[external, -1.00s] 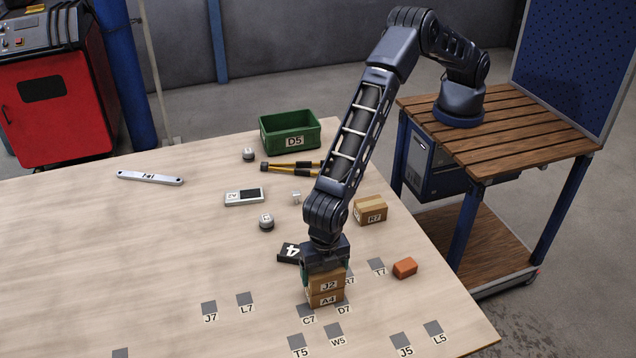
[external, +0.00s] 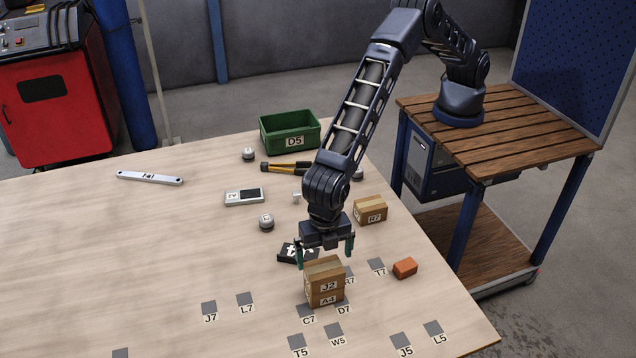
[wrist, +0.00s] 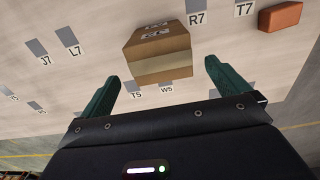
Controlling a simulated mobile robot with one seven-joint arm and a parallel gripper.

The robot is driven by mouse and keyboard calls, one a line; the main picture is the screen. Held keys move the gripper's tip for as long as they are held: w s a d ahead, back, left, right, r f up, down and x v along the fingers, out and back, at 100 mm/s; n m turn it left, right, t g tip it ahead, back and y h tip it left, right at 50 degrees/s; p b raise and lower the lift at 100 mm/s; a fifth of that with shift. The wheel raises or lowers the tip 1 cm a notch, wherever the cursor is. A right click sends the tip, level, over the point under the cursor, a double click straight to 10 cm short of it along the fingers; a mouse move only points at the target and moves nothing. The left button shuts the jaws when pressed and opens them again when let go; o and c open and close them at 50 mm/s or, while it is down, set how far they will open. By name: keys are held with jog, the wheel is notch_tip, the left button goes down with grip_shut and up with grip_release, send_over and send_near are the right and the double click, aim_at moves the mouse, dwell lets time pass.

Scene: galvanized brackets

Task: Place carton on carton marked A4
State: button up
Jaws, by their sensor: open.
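The carton marked J2 (external: 328,284) rests on top of the carton marked A4 (external: 328,300) near the front of the table. The two form an upright stack with their faces roughly in line. My gripper (external: 326,255) is open and empty, above and slightly behind the stack, with its fingers apart and clear of the cartons. In the wrist view, the J2 carton (wrist: 158,55) lies beyond the two green fingertips of my gripper (wrist: 160,72). The A4 carton is mostly hidden there.
A carton marked R7 (external: 370,209) and an orange block (external: 405,268) stand to the right. A green bin (external: 290,132) stands at the back. Labelled grey squares surround the stack; the left table area is mostly clear.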

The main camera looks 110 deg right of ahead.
aim_at(324, 264)
jog(key=s+d+r+m+t, duration=0.1)
jog(key=s+d+r+m, duration=0.1)
jog(key=d+r, duration=0.8)
jog(key=s+d+r+m, duration=0.2)
jog(key=d+r, duration=0.4)
jog(key=r, duration=0.9)
jog(key=s+d+r+m+t, duration=0.1)
jog(key=s+d+r+m, duration=0.1)
jog(key=s+d+r, duration=0.4)
jog(key=s+d+r+m, duration=0.2)
jog(key=s+d+r, duration=0.25)
jog(key=d, duration=0.35)
jog(key=s+d+r+m+t, duration=0.1)
jog(key=s+d+r+m, duration=0.15)
jog(key=s+d, duration=0.5)
jog(key=s+d+r+m, duration=0.2)
jog(key=s+d+r, duration=0.1)
jog(key=s+d, duration=0.4)
jog(key=s+d+f+m, duration=0.1)
jog(key=s+d, duration=0.1)
jog(key=s, duration=0.5)
jog(key=s+d+f+m+t, duration=0.1)
jog(key=s+d+f+m, duration=0.1)
jog(key=s, duration=0.4)
jog(key=s+d+f+m, duration=0.2)
jog(key=s+d, duration=0.1)
jog(key=s, duration=0.4)
jog(key=shift+s+f+t, duration=0.25)
jog(key=shift+s+t, duration=0.05)
